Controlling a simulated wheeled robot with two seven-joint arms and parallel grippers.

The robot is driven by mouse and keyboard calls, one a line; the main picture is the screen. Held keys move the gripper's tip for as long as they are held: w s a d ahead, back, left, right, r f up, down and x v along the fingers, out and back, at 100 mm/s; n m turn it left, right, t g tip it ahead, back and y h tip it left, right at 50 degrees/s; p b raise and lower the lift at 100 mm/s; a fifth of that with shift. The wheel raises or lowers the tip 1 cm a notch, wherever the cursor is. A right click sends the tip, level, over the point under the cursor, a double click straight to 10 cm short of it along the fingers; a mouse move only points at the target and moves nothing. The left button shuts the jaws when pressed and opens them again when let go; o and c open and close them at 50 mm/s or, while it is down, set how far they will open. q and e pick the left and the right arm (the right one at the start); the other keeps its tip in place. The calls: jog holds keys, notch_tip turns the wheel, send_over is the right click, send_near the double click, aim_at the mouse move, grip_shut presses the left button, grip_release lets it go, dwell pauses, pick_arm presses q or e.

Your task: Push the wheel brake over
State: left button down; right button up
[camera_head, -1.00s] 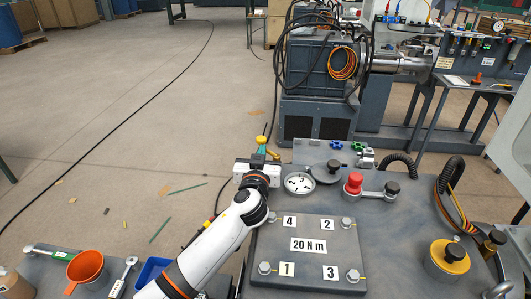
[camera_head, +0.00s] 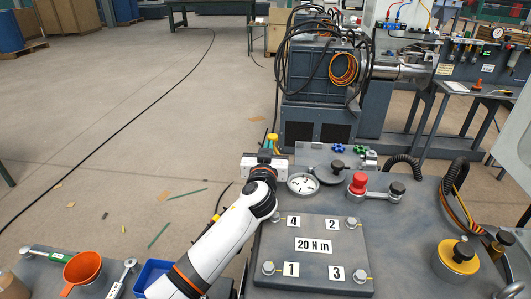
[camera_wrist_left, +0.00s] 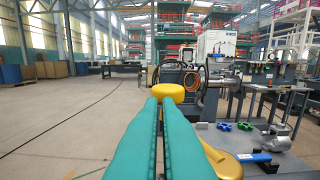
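A yellow lever-like part, which I take to be the wheel brake, shows a round knob (camera_wrist_left: 168,92) just beyond my fingertips in the left wrist view. More yellow (camera_wrist_left: 222,160) runs down to the right of the fingers. In the head view a small piece of yellow (camera_head: 273,138) shows beside my left gripper (camera_head: 266,146) at the table's far edge. My left gripper's teal fingers lie side by side with only a thin slit and nothing between them. I cannot tell whether the tips touch the knob. The right gripper is out of view.
A plate (camera_head: 315,235) marked 20 N m, a dial (camera_head: 301,183), a red knob (camera_head: 359,182) and a yellow cylinder (camera_head: 456,257) are on the grey table. Green and blue valve wheels (camera_head: 348,147) lie behind. An orange cup (camera_head: 84,268) is at left. The floor beyond is open.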

pick_arm(q)
jog(key=shift+s+d+f, duration=0.15)
jog(key=shift+s+d, duration=0.05)
jog(key=shift+d, duration=0.05)
